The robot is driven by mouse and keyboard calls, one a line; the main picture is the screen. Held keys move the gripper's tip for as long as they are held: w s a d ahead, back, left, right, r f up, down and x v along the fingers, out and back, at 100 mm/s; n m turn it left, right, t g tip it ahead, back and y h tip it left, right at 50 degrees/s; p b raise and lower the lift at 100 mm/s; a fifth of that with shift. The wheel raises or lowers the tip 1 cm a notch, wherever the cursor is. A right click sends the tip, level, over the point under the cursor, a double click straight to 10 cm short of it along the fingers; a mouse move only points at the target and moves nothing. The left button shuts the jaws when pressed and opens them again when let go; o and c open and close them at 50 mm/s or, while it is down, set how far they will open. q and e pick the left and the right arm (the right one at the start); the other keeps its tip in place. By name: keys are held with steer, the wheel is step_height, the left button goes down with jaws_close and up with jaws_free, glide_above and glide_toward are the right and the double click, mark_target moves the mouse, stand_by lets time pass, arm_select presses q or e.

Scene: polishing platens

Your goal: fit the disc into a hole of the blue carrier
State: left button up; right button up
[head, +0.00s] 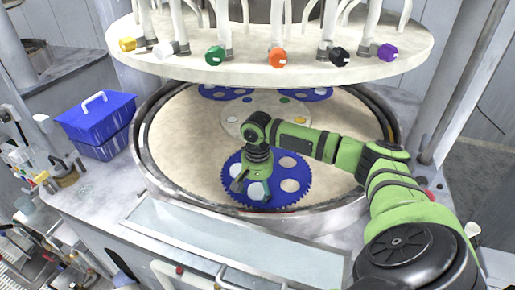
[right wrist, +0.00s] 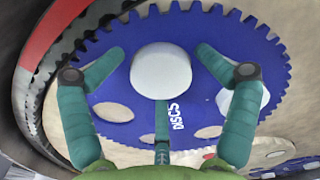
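The blue carrier (head: 275,198) is a toothed wheel with round holes, lying on the front of the cream platen. In the right wrist view the carrier (right wrist: 120,70) fills the middle and bears the word DISCS. A white disc (right wrist: 160,72) shows between the fingers of my right gripper (right wrist: 160,65). I cannot tell whether it sits fully in a hole. The fingers stand spread around it, with small gaps at its sides. In the head view my right gripper (head: 250,185) points down over the carrier's left part. My left gripper is out of view.
A second white piece (right wrist: 242,98) shows at another carrier hole; other holes show bare platen. More blue carriers (head: 222,93) lie at the back. A metal rim (head: 145,165) rings the platen. A round head with coloured knobs (head: 278,57) hangs above. A blue box (head: 97,118) stands left.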

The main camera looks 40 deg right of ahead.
mark_target(257, 189)
steer(key=shift+s+f, duration=0.15)
steer(key=shift+f, duration=0.05)
steer(key=shift+r, duration=0.2)
steer(key=r+b, duration=0.1)
steer(key=r, duration=0.3)
steer(key=r+b, duration=0.1)
steer(key=r, duration=0.2)
steer(key=shift+w+r, duration=0.2)
steer(key=shift+r, duration=0.15)
steer(key=shift+d+r, duration=0.1)
steer(key=shift+r, duration=0.4)
